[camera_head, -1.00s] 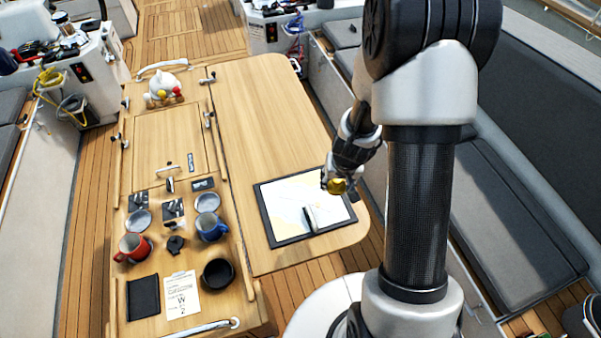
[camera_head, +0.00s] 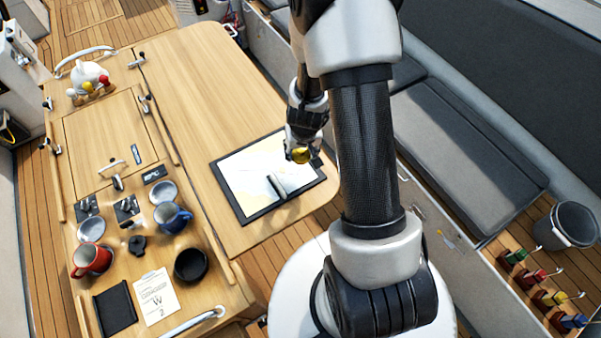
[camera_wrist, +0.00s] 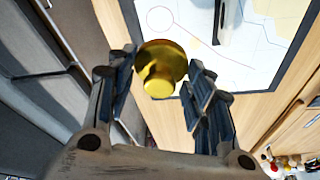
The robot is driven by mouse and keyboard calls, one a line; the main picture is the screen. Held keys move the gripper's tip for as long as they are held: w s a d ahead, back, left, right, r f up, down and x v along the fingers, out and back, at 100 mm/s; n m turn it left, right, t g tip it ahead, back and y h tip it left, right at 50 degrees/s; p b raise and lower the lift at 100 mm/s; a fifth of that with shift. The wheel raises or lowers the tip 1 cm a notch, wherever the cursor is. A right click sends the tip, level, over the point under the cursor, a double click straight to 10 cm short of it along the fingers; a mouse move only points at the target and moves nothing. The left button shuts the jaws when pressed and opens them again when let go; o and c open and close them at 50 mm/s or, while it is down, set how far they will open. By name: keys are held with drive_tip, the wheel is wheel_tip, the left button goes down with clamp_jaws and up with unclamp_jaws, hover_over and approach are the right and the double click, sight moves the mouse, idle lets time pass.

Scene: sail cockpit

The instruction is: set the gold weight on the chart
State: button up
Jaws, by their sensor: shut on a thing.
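The gold weight (camera_head: 300,155) is a small round brass-coloured piece held in my gripper (camera_head: 303,147). In the wrist view the weight (camera_wrist: 160,68) shows a wide disc and a narrower knob, with the two fingers of my gripper (camera_wrist: 160,85) on either side of it. The chart (camera_head: 245,168) is a pale sheet in a dark frame on the table's near right end. The weight appears above the chart's right part in the head view. In the wrist view the chart (camera_wrist: 275,50) lies beyond the weight, past its dark border. The exact height is unclear.
A dark and light tool (camera_head: 277,187) lies on the chart. The wooden table (camera_head: 190,80) is clear behind it. A blue mug (camera_head: 172,216), a red mug (camera_head: 92,260) and a black bowl (camera_head: 191,264) stand to the left. A grey bench (camera_head: 470,165) is to the right.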

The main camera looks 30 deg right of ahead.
wheel_tip(320, 180, down, 9)
drive_tip(key=b, duration=0.7)
drive_tip(key=shift+f, duration=0.15)
drive_tip(key=o, duration=1.4)
